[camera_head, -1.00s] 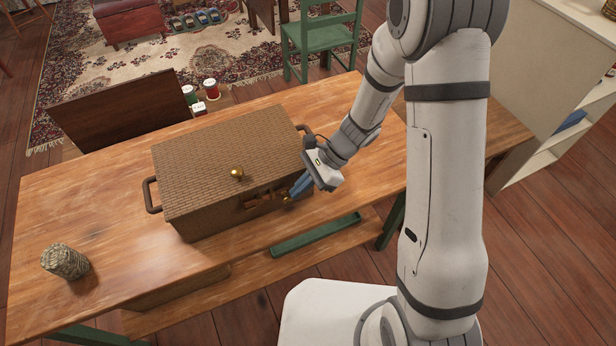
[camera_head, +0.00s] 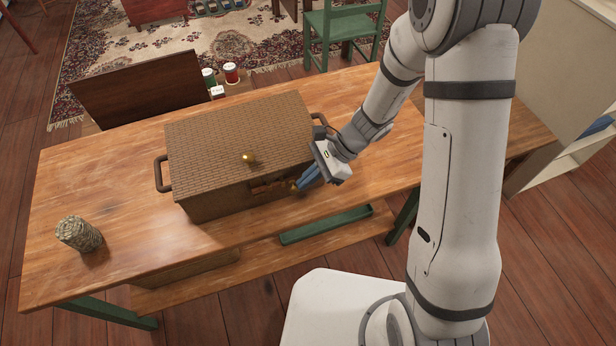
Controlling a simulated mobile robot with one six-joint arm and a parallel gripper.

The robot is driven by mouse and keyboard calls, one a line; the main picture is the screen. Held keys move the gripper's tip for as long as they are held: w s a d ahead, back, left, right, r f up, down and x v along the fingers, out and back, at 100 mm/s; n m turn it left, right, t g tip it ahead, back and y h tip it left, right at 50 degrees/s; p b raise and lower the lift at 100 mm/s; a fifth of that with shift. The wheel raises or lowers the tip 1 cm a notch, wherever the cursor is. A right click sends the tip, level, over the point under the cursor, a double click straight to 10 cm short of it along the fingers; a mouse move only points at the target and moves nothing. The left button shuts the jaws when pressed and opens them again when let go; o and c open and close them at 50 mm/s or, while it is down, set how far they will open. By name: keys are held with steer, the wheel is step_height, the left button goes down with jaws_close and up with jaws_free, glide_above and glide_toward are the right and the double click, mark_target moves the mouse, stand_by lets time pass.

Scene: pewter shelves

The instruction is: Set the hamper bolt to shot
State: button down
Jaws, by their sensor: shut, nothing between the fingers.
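The hamper (camera_head: 215,140) is a brown wicker box with a shut lid, standing on the wooden table. A brass knob (camera_head: 249,158) sits on its lid near the front edge. The bolt (camera_head: 270,187) is on the hamper's front face, towards the right, as a small brown and brass fitting. My gripper (camera_head: 297,187) is shut, with its blue fingers at the right end of the bolt. I cannot tell whether the fingertips touch it. The fingers partly hide that end, and the bolt's exact position is too small to make out.
A woven cylindrical pot (camera_head: 78,234) stands on the table (camera_head: 130,225) at the left. Dark handles stick out from the hamper's sides. A green tray (camera_head: 325,224) lies on the lower shelf in front. The tabletop between pot and hamper is clear.

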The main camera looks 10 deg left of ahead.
steer(key=p+v, duration=0.1)
steer(key=v, duration=1.3)
steer(key=shift+p, duration=0.3)
steer(key=s+d+r+n+t+h, duration=0.7)
steer(key=s+d+r+n, duration=0.4)
steer(key=d, duration=0.5)
steer(key=shift+s+r+n+t+h, duration=0.2)
steer(key=shift+r+n+t+h, duration=0.15)
steer(key=shift+r, duration=0.95)
